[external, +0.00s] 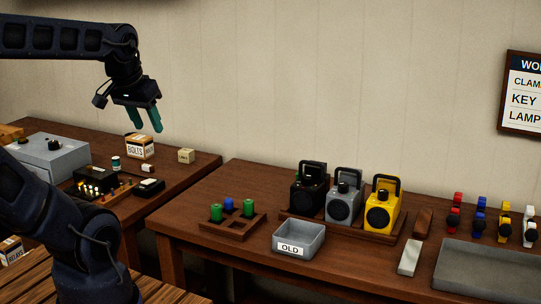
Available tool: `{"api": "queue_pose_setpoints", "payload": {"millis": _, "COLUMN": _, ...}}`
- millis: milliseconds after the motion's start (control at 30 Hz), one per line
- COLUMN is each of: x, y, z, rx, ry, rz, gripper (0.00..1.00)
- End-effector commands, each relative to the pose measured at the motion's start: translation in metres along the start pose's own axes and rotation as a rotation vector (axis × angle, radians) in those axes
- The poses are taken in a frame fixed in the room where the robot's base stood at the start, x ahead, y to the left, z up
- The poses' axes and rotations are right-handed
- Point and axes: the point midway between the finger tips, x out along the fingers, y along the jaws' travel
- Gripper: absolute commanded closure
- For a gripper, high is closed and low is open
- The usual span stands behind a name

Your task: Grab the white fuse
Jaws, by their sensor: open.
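My gripper (148,127) is open and empty. It hangs high over the back of the left table, with its two teal fingers pointing down and clear of everything. I cannot clearly make out which thing is the white fuse. A small white piece (147,168) lies on the left table, below the gripper and in front of the bolts box. A dark box (92,182) with several small yellowish and pale pieces stands to its left, and these are too small to tell apart.
A grey metal box (48,157), a bolts box (140,146) and a small beige block (186,156) stand on the left table (203,163). The right table holds a wooden rack (232,232) with green and blue cylinders, a grey OLD bin (299,238) and three lamps (343,203).

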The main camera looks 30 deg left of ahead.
Motion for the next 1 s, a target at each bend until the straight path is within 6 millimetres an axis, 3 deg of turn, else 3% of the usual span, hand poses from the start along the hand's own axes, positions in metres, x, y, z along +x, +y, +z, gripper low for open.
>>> {"api": "queue_pose_setpoints", "payload": {"millis": 233, "x": 0.000, "y": 0.000, "z": -0.002, "rx": -0.004, "ry": -0.002, "rz": 0.000, "gripper": 0.55}}
{"api": "queue_pose_setpoints", "payload": {"millis": 367, "x": -0.001, "y": -0.003, "z": -0.015, "rx": -0.039, "ry": -0.017, "rz": 0.000, "gripper": 0.55}}
{"api": "queue_pose_setpoints", "payload": {"millis": 667, "x": 0.003, "y": -0.023, "z": -0.082, "rx": -0.227, "ry": -0.095, "rz": 0.001, "gripper": 0.55}}
{"api": "queue_pose_setpoints", "payload": {"millis": 1000, "x": 0.027, "y": -0.061, "z": -0.160, "rx": -0.457, "ry": -0.186, "rz": 0.002, "gripper": 0.55}}
